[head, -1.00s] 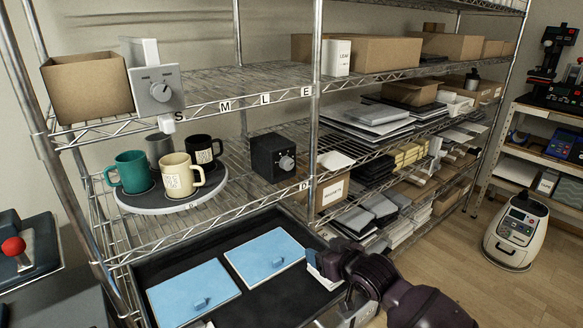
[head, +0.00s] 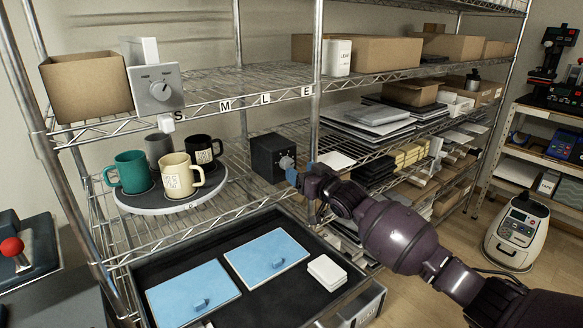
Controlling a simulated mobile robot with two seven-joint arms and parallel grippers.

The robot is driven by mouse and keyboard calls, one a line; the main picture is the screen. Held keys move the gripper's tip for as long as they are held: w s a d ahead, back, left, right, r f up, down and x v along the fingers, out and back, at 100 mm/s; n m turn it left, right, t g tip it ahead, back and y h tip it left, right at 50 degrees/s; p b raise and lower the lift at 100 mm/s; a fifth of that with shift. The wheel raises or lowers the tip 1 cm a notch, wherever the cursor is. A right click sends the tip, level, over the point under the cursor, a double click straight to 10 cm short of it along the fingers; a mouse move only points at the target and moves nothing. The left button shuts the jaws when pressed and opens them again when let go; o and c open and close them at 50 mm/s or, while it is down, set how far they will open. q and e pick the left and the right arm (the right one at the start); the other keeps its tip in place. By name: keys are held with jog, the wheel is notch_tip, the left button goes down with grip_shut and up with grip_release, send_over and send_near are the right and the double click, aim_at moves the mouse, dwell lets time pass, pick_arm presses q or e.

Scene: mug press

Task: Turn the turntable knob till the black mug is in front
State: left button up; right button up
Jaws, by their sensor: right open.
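The round turntable (head: 145,205) sits on the middle shelf. It carries a teal mug (head: 132,171) at left, a cream mug (head: 176,177) at the front, a black mug (head: 203,151) at the right rear and a grey mug (head: 158,147) at the back. A black box to its right (head: 266,157) has a silver knob (head: 286,162) on its face. My right gripper (head: 292,172) is open, with its fingertips close to the knob. I cannot tell whether they touch it. My left gripper is not in view.
Below is a dark drawer tray (head: 255,300) with two blue lids and a white stack (head: 327,271). A grey dial box (head: 157,88) hangs above the mugs beside a cardboard box (head: 87,85). A shelf post (head: 315,100) stands just behind my right gripper.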

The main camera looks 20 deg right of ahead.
aim_at(290, 165)
jog(key=shift+b+x, duration=0.3)
jog(key=shift+x, duration=2.15)
jog(key=c, duration=0.9)
